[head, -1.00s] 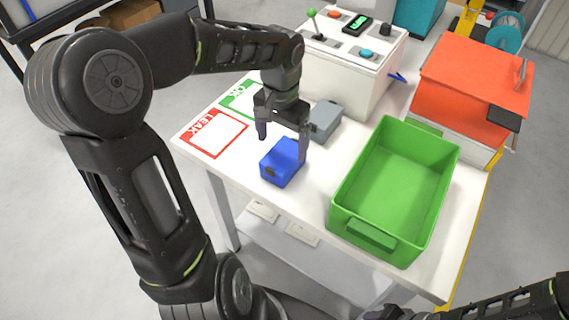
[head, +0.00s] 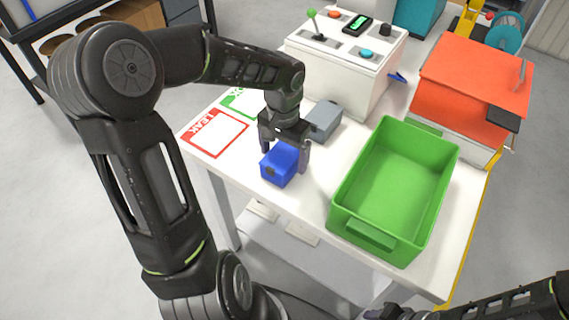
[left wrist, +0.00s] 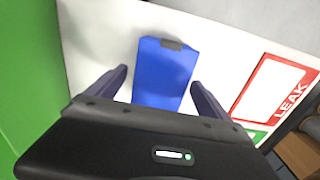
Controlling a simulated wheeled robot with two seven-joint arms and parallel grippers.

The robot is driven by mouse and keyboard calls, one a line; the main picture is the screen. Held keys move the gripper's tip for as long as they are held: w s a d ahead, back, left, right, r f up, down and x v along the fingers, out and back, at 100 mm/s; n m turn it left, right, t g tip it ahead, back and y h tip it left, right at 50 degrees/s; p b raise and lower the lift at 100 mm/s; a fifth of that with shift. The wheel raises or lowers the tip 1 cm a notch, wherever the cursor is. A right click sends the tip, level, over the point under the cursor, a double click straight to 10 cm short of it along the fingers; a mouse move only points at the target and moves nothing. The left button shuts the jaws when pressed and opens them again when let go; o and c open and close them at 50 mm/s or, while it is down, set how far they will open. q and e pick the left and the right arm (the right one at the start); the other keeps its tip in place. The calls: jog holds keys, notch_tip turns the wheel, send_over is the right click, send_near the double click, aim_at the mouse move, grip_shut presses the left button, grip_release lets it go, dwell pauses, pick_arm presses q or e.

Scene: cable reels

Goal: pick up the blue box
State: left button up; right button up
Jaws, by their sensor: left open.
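The blue box (head: 279,165) sits on the white table, close to its front edge. My left gripper (head: 285,160) is open and pointed down, with one finger on each side of the box. In the left wrist view its open fingers (left wrist: 160,82) have a gap to the box on both sides. The box's rear part is hidden by the gripper in the head view. Of my right arm, only dark links show at the lower right in the head view; its gripper cannot be made out.
A grey box (head: 323,121) lies just behind my left gripper. An open green bin (head: 368,235) stands to the right, empty. A white control box (head: 335,75) and an orange-lidded bin (head: 470,75) stand behind. The red-framed LEAK card (head: 213,143) lies left.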

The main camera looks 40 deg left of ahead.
aim_at(284, 154)
dwell(0.3)
pick_arm(q)
jog(key=c, duration=1.6)
jog(key=shift+r, duration=0.15)
notch_tip(284, 154, up, 10)
jog(key=shift+f, duration=0.1)
